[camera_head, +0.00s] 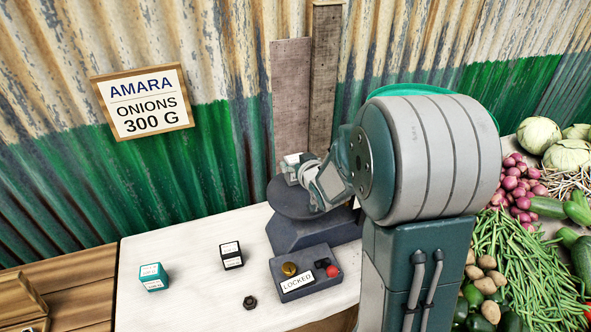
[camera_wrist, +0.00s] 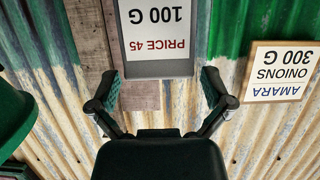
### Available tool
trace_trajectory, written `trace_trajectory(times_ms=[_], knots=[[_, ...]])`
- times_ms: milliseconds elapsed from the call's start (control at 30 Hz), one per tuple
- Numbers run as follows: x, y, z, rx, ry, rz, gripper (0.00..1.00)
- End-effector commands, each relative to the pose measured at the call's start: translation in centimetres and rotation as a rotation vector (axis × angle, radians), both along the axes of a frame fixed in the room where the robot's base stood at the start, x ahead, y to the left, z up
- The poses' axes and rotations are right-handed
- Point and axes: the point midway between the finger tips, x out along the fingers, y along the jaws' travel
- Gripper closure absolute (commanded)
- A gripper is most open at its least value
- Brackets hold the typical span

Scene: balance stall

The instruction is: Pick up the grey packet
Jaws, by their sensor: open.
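The grey packet (camera_wrist: 157,69) fills the top centre of the wrist view. It has a white label that reads "PRICE 45 100 G" upside down. My gripper (camera_wrist: 162,82) is open, with one finger on each side of the packet's near edge. I cannot tell whether either finger touches it. In the head view my gripper (camera_head: 303,170) is over the dark round pan of the scale (camera_head: 283,203). A small pale block at its tip appears to be the packet (camera_head: 291,159), partly hidden by the gripper.
A teal packet (camera_head: 153,277), a black packet (camera_head: 231,256) and a dark nut (camera_head: 249,302) stand apart on the white counter (camera_head: 190,258). A dark box labelled LOCKED (camera_head: 303,272) sits in front of the scale. Vegetables (camera_head: 520,262) lie at right. A corrugated wall (camera_head: 220,60) is behind.

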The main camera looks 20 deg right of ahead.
Motion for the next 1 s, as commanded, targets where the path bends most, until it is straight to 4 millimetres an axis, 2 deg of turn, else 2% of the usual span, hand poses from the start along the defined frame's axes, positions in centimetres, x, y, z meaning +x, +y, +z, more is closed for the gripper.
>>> trace_trajectory(times_ms=[133, 400, 433, 467, 500, 567, 1000], knots=[[1.6, -0.1, -0.6, 0.000, 0.001, -0.001, 0.00], [1.9, -0.1, -0.7, 0.000, 0.001, -0.001, 0.00], [1.9, -0.1, -0.7, 0.000, 0.001, -0.001, 0.09], [1.9, -0.1, -0.7, 0.000, 0.001, -0.001, 0.22], [1.8, -0.1, -0.7, 0.000, 0.001, -0.001, 0.40], [1.8, -0.1, -0.7, 0.000, 0.001, -0.001, 0.66], [1.8, -0.1, -0.1, -0.001, 0.000, -0.001, 0.67]])
